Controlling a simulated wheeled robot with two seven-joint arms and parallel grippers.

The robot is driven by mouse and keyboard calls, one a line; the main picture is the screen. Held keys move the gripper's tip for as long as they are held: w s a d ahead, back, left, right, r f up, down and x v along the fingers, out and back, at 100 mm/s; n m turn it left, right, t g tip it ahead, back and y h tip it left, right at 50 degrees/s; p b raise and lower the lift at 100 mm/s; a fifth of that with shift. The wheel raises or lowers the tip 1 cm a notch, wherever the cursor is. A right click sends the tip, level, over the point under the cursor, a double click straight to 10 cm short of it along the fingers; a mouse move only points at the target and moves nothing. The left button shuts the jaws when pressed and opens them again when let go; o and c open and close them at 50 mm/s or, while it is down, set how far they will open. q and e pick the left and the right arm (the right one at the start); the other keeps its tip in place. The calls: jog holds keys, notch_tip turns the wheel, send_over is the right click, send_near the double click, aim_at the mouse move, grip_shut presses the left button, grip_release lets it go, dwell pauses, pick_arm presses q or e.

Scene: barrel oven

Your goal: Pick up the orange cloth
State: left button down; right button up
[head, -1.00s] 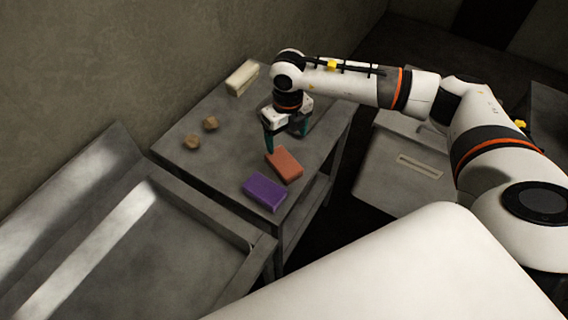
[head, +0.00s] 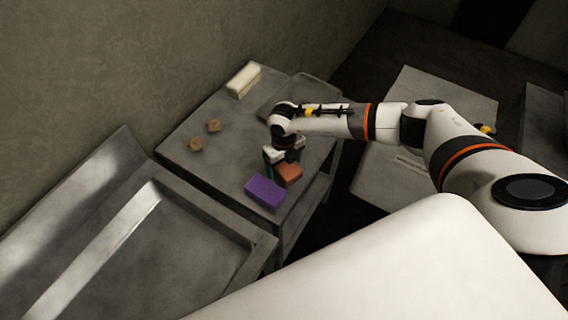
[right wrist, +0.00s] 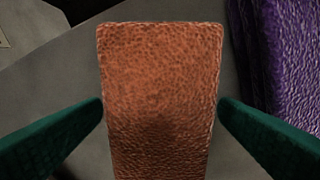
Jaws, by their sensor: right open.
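The orange cloth (head: 289,174) is a small flat block on the grey table, partly hidden by my right gripper in the head view. In the right wrist view the orange cloth (right wrist: 160,95) fills the middle, between the two green fingers. My right gripper (head: 283,170) is open, pointing down over the cloth. In the right wrist view its fingertips (right wrist: 160,103) lie on either side of the cloth, close to its long edges; I cannot tell whether they touch it. My left gripper is not in view.
A purple cloth (head: 265,192) lies close beside the orange one, and also shows at the right of the wrist view (right wrist: 290,60). Two brown lumps (head: 205,135) and a pale block (head: 243,80) lie farther back on the table (head: 220,170). A grey sink-like basin (head: 150,250) stands left.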

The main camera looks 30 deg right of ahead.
aim_at(284, 163)
jog(key=c, duration=1.2)
jog(key=shift+o, duration=0.2)
jog(key=shift+r, duration=0.1)
notch_tip(284, 163, up, 10)
jog(key=shift+f+b, duration=0.1)
jog(key=shift+b, duration=1.15)
